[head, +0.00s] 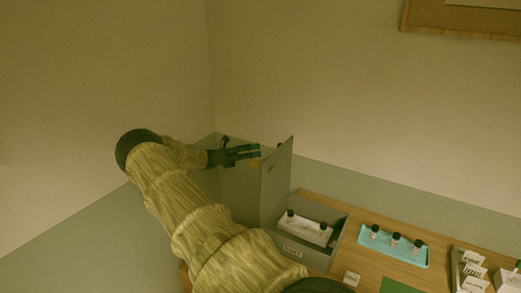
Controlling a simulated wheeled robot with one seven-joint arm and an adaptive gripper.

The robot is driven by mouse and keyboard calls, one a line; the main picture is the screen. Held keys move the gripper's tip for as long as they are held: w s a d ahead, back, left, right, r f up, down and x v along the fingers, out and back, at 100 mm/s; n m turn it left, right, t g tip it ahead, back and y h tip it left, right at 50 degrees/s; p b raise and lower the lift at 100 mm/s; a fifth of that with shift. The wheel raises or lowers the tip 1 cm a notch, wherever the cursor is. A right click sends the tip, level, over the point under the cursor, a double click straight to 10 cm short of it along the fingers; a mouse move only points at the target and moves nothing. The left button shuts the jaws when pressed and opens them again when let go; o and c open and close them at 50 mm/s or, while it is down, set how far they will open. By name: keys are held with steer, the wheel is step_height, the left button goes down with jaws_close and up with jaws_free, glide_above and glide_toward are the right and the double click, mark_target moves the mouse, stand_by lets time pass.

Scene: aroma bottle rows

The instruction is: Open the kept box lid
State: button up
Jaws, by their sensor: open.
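The grey box (322,261) stands on the wooden table, with a small white label (292,251) on its front. Its lid (276,182) stands up, steeply raised, at the box's left side. Inside the box are dark-capped bottles (291,215) in a white holder (303,230). My gripper (256,151) is open, just left of the lid's upper part, with its fingers pointing right toward it. I cannot tell whether the fingers touch the lid.
A turquoise tray (401,255) with 3 dark-capped bottles lies right of the box. A small white card (351,278) and a green mat (400,286) lie in front. Labelled holders (472,272) stand at the right edge. A grey-green panel (240,190) shows left of the lid.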

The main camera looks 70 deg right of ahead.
steer(key=shift+v, duration=1.3)
